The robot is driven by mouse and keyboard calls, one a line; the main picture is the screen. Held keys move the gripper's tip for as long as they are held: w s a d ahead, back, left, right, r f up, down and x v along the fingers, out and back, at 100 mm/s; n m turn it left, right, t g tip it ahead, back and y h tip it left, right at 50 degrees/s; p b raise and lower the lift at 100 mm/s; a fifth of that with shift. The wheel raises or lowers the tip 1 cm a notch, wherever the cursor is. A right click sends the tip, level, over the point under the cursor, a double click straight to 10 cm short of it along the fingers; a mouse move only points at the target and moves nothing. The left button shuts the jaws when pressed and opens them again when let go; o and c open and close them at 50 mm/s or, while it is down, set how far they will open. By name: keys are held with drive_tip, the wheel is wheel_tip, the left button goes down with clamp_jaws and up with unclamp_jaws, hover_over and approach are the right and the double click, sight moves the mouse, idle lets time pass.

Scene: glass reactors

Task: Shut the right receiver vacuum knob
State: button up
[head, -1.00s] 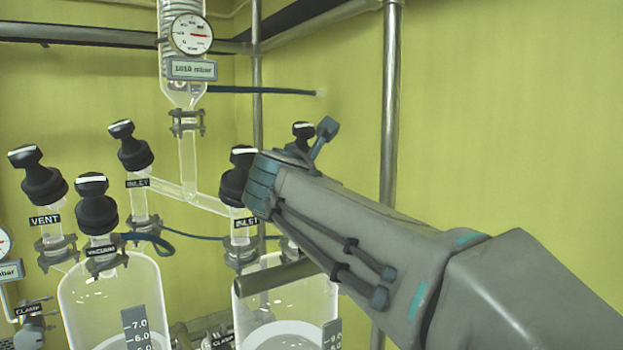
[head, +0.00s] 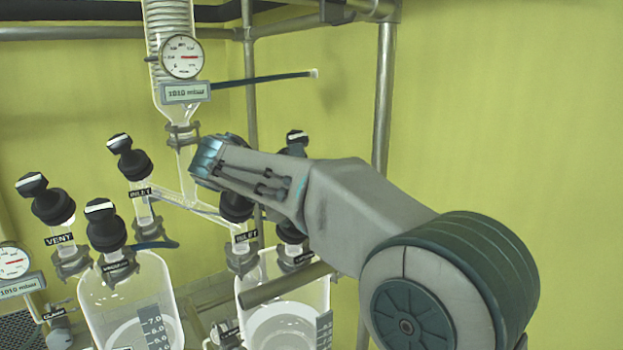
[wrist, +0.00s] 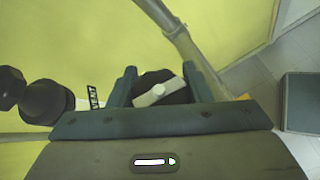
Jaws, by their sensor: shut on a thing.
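In the wrist view, my gripper (wrist: 159,84) is shut on a black knob (wrist: 178,81) with a pale bar across its top, tilted slightly. One teal finger is on each side of the knob. Its own label does not show, so I cannot tell by its lettering which knob it is. In the head view, my arm crosses the right receiver (head: 290,296) and hides my fingertips. That receiver's inlet knob (head: 236,206) is partly behind the arm. Another black knob (head: 296,139) shows behind the arm, and a further one (head: 291,232) is mostly covered.
The left receiver (head: 128,290) carries vent (head: 53,203), inlet (head: 130,160) and vacuum (head: 104,228) knobs. A glass column with a gauge (head: 182,57) rises behind. Metal frame posts (head: 382,100) stand nearby. In the wrist view, other knobs (wrist: 45,101) and a vent label (wrist: 93,97) lie left.

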drive_tip(key=shift+r+m+g+p, duration=0.2)
drive_tip(key=shift+m+g+p, duration=0.5)
drive_tip(key=shift+m+g, duration=0.15)
drive_tip(key=m+g, duration=0.2)
drive_tip(key=shift+s+f+g+p, duration=0.2)
drive_tip(key=shift+f+g+p, duration=0.05)
drive_tip(key=shift+g+p, duration=0.1)
drive_tip(key=shift+s+a+f+m+g+y, duration=0.15)
drive_tip(key=shift+m+g+y, duration=0.35)
drive_tip(key=shift+m+g, duration=0.3)
drive_tip(key=shift+s+d+r+m+g+y, duration=0.15)
drive_tip(key=shift+m+g+y, duration=0.35)
drive_tip(key=shift+m+g, duration=0.3)
drive_tip(key=shift+a+f+m, duration=0.1)
drive_tip(key=shift+f+m, duration=0.05)
drive_tip(key=shift+m, duration=0.1)
drive_tip(key=o, duration=1)
drive_tip(key=shift+n+t+h, duration=0.3)
drive_tip(key=shift+n+t, duration=0.1)
drive_tip(key=shift+n, duration=0.3)
